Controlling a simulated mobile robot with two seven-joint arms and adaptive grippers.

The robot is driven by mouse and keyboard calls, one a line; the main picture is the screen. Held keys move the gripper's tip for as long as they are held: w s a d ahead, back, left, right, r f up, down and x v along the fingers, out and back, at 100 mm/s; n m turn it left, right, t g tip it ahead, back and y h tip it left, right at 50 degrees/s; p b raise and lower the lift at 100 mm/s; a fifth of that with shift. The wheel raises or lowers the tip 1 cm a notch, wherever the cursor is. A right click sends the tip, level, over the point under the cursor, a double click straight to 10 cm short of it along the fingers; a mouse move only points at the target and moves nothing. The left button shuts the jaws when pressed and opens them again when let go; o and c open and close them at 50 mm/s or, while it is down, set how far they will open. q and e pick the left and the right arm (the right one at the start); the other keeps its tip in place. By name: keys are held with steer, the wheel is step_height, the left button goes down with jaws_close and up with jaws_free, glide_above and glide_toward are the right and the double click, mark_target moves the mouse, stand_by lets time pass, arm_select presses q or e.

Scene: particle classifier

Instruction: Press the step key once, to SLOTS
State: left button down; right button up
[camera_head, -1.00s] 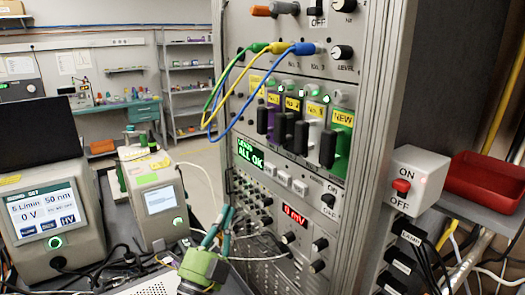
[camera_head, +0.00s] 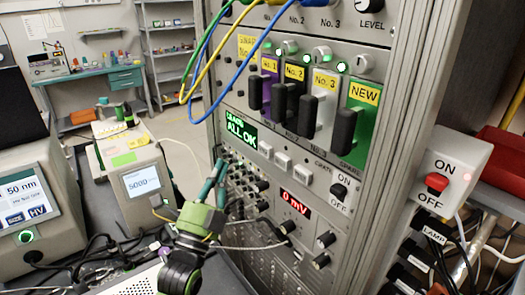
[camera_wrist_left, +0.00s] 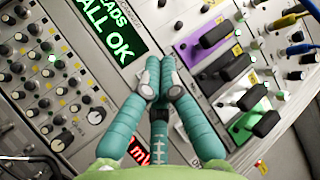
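The rack panel has a green-lit display (camera_head: 241,133) reading ALL OK, which also shows in the wrist view (camera_wrist_left: 108,28). To its right is a row of small pale keys, including a left key (camera_head: 265,149), a middle key (camera_head: 282,160) and a right key (camera_head: 301,173). Their labels are too small to read. My left gripper (camera_head: 214,178), with teal fingers, is in front of the panel, low and left of the keys. In the wrist view its fingertips (camera_wrist_left: 160,74) are together, with nothing seen between them; they cover part of the panel. Contact cannot be told. My right gripper is out of view.
Black-handled modules (camera_head: 312,105) stick out above the keys. Blue, yellow and green cables (camera_head: 236,72) loop out at upper left. A red display (camera_head: 295,202) reads 0 mV. A white ON/OFF box (camera_head: 455,170) stands at right. Bench instruments (camera_head: 143,184) stand at left.

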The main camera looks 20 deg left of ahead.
mark_target(266, 150)
arm_select(q)
steer(key=w+d, duration=0.4)
steer(key=w, duration=0.2)
steer(key=shift+w+b, duration=0.3)
steer(key=shift+b, duration=0.15)
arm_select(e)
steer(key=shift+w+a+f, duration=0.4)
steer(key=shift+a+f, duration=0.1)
arm_select(q)
steer(key=shift+r, duration=0.1)
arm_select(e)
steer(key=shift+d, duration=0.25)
arm_select(q)
steer(key=shift+w+d, duration=0.25)
steer(key=shift+w, duration=0.1)
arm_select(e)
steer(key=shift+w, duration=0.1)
